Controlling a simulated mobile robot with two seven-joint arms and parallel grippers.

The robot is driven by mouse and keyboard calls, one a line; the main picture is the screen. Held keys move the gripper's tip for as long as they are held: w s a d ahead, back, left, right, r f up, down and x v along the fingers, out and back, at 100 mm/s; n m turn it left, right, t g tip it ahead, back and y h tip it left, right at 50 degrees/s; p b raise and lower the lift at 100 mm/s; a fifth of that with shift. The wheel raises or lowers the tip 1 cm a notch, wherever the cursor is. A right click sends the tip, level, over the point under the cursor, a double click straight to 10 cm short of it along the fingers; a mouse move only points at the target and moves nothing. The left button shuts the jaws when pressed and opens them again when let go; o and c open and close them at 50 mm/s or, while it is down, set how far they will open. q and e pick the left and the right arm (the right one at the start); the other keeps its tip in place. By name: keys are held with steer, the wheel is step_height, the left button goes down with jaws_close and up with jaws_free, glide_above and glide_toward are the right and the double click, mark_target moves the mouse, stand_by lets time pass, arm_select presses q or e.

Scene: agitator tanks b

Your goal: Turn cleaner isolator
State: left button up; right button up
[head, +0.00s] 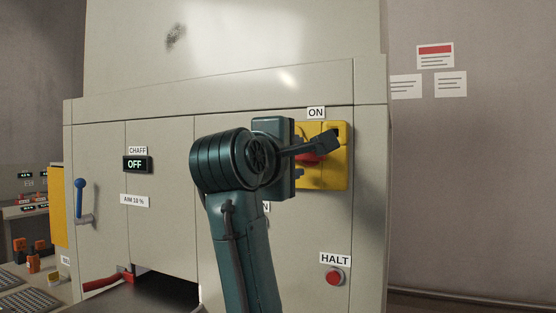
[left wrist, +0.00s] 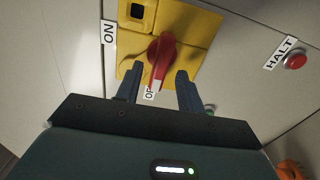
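The cleaner isolator is a yellow plate (head: 337,178) with a red rotary handle (head: 311,159) on the grey cabinet in the head view. My left gripper (head: 330,142) is in front of it and hides much of plate and handle. In the left wrist view the red handle (left wrist: 162,60) shows on the yellow plate (left wrist: 197,40). The handle's pale tip points toward a partly hidden label beginning "OF" (left wrist: 149,93). The open fingers stand either side of the handle's tip, with gaps visible on both sides. An ON label (head: 316,113) is above the plate. My right gripper is out of view.
A red HALT button (head: 334,277) is low on the same cabinet, below the isolator. A CHAFF display reading OFF (head: 137,164) and a blue lever (head: 81,199) are to the left. A dark opening (head: 165,287) is at the cabinet's bottom.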

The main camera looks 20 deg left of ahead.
arm_select(q)
steer(key=s+b, duration=0.1)
steer(key=s, duration=1.1)
steer(key=shift+a, duration=0.2)
steer(key=shift+w, duration=0.1)
